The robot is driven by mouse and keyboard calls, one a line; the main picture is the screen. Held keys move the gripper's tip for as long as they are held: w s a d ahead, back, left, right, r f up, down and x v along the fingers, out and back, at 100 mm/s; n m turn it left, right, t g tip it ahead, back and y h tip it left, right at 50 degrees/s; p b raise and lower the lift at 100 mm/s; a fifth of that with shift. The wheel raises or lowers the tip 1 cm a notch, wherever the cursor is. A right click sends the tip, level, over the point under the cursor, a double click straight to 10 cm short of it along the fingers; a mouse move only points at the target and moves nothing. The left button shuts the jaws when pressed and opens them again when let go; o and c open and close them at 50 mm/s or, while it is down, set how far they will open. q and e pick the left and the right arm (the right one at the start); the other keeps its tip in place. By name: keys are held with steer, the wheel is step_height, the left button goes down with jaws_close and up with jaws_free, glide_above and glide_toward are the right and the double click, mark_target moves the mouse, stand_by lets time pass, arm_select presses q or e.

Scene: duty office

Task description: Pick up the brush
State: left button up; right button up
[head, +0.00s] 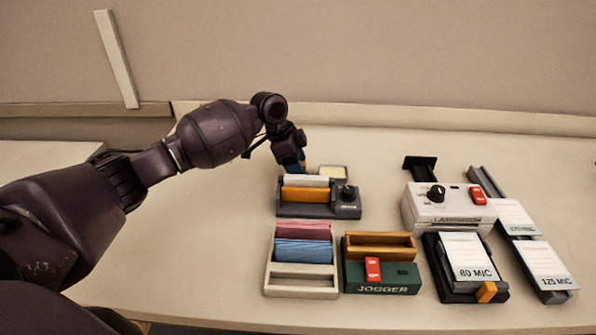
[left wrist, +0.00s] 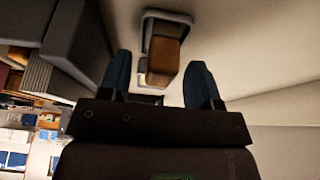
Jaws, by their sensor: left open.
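In the left wrist view my left gripper (left wrist: 158,75) is open, with one blue finger on each side of a brown-orange block (left wrist: 164,52). That block looks like the brush; it sits at a grey frame (left wrist: 178,17), and gaps show beside the fingers. In the head view only a small orange bit (head: 303,165) shows beside the fingertips; the rest is hidden by the gripper and the machine. My right gripper is in neither view.
A pale yellow pad in a grey tray (head: 330,171) is close right of the fingertips. In front are a tray of pink and blue slips (head: 268,270) and a green jogger (head: 382,279). A white laminator (head: 450,205) stands right.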

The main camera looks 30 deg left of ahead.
arm_select(q)
steer(key=shift+d+f, duration=0.1)
steer(key=shift+f, duration=0.2)
steer(key=c, duration=1)
steer(key=shift+r, duration=0.1)
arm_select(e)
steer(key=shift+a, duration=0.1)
arm_select(q)
steer(key=shift+r, duration=0.1)
step_height(320, 180, up, 20)
steer(key=p, duration=0.2)
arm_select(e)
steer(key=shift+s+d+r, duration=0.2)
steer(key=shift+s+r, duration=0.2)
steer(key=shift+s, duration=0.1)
